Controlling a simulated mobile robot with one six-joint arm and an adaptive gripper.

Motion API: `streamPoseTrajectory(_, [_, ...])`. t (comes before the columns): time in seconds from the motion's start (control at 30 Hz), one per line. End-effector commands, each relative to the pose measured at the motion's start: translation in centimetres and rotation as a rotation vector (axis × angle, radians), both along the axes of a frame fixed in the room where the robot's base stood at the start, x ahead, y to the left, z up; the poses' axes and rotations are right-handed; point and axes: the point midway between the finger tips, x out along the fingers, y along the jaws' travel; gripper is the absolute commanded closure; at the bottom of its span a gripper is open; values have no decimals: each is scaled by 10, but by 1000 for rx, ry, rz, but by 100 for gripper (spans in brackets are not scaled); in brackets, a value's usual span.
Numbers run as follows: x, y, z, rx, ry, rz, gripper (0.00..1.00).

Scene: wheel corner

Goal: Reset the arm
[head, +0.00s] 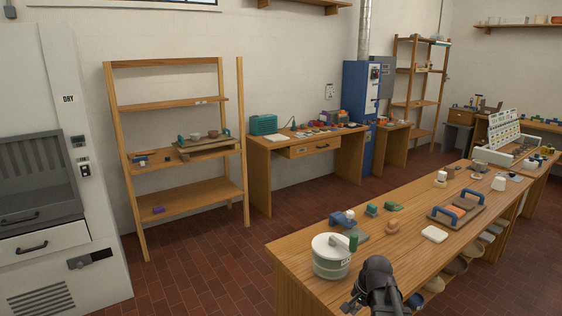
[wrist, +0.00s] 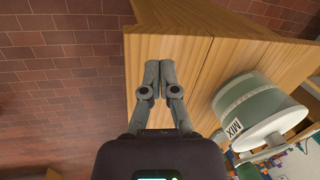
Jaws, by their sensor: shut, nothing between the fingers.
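My gripper (wrist: 158,68) is shut and empty in the wrist view, its two fingers side by side. They show over the bare end of the wooden workbench (wrist: 150,45), apart from the objects on it. In the head view, the dark end of my arm is at the bottom, in front of the bench's near edge, and my gripper (head: 352,304) is partly cut off and small there. A lidded pot (head: 330,262) stands on the bench to the left of my arm; in the wrist view the pot (wrist: 258,105), labelled MIX, is to the right of my fingers.
The bench (head: 295,268) also holds a white tile (head: 434,233), a board with blue handles (head: 455,212) and several small items. A wooden shelf rack (head: 175,205) and a desk (head: 262,165) stand at the back wall. The brick floor (head: 190,270) left of the bench is clear.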

Motion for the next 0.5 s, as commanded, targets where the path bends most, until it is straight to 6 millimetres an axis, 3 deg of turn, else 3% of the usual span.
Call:
streamPoseTrajectory(0.03, [-17, 10, 5, -32, 4, 89, 100])
streamPoseTrajectory(0.2, [-54, 30, 10, -134, 24, 388, 100])
streamPoseTrajectory(0.5, [-95, 47, 17, -234, 62, 736, 100])
